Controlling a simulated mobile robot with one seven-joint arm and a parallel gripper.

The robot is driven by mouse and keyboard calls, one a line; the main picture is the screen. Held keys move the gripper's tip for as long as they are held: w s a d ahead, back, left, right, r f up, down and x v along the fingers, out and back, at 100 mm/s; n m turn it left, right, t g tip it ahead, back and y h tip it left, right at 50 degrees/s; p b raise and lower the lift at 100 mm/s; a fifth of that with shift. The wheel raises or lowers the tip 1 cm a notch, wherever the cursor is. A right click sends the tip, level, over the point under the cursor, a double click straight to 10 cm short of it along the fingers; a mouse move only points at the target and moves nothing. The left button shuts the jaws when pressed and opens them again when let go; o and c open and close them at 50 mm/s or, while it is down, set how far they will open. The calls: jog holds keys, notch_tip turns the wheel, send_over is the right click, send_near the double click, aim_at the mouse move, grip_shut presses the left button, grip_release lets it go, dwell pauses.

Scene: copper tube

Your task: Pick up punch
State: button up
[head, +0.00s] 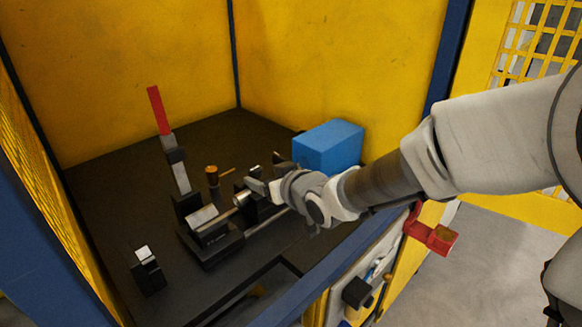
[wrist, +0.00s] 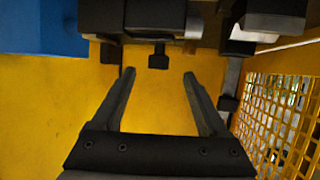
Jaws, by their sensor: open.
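I cannot tell for certain which piece is the punch. A copper-coloured piece with a round top (head: 211,175) stands behind the dark fixture (head: 212,240) in the head view. My gripper (wrist: 159,74) is open in the wrist view, with nothing held between its two fingers. A small dark block (wrist: 158,60) shows near the gap between the fingertips; I cannot tell its distance. In the head view my gripper is above the right part of the fixture, and its fingers are hard to make out there.
A lever with a red handle (head: 158,110) stands upright behind the fixture. A blue box (head: 328,147) is at the back right, also in the wrist view (wrist: 40,27). A small black stand (head: 148,275) is at the front left. Yellow walls (head: 330,60) close off the back.

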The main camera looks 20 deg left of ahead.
aim_at(257, 170)
jog(key=shift+b+x, duration=0.35)
jog(key=shift+x, duration=3.2)
jog(key=shift+w+r, duration=0.15)
jog(key=shift+r, duration=0.05)
grip_shut()
jog(key=shift+r, duration=0.15)
